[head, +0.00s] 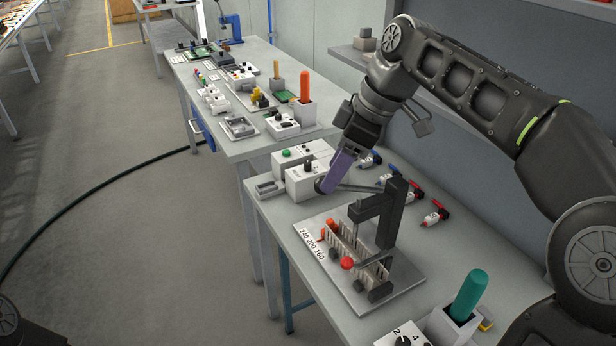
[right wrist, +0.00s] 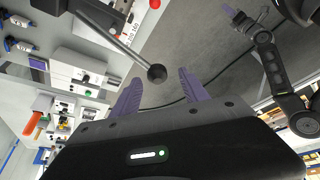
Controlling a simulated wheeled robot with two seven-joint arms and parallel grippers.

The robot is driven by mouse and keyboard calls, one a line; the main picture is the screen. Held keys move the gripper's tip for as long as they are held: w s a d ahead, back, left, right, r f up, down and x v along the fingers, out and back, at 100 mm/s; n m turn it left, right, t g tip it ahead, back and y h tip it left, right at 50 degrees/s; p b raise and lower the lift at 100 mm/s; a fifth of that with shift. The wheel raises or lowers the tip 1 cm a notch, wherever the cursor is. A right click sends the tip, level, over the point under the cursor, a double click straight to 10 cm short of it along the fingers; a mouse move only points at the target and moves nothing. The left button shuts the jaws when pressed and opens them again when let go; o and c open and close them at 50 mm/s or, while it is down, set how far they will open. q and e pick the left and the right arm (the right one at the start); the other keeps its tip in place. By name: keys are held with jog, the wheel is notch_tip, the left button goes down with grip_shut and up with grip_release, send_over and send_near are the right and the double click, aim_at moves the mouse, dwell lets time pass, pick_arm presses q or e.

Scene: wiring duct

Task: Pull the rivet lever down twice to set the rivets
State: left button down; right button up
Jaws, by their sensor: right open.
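The rivet press (head: 388,215) stands on a base plate on the near bench. Its lever (head: 362,188) is a grey rod reaching left from the top of the post, roughly level. In the right wrist view the rod (right wrist: 118,44) ends in a dark ball knob (right wrist: 157,73). My right gripper (head: 328,186), with purple fingers, is at the lever's free end. Its fingers are open, with the knob appearing between their tips; contact is unclear. A slotted wiring duct (head: 352,246) lies under the press. My left gripper (right wrist: 238,17) shows small in the right wrist view; its opening is unclear.
A red ball (head: 347,263) sits at the duct's front. White boxes (head: 306,178) stand left of the gripper. A teal-handled tool in a holder (head: 466,298) stands front right. The bench's front left is clear.

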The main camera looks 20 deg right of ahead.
aim_at(353, 188)
jog(key=shift+w, duration=0.55)
jog(key=b+x, duration=0.2)
jog(key=shift+s+a+f+b, duration=0.1)
jog(key=shift+s+f+b, duration=0.05)
jog(key=shift+f+b, duration=0.2)
jog(key=shift+a+f+p, duration=0.2)
jog(key=shift+f+p, duration=0.1)
jog(key=shift+f, duration=0.05)
pick_arm(q)
jog(key=shift+w+f, duration=0.5)
jog(key=shift+f, duration=0.35)
pick_arm(e)
jog(key=shift+w+x, duration=0.2)
jog(key=shift+x, duration=1.95)
jog(key=shift+c, duration=0.4)
grip_shut()
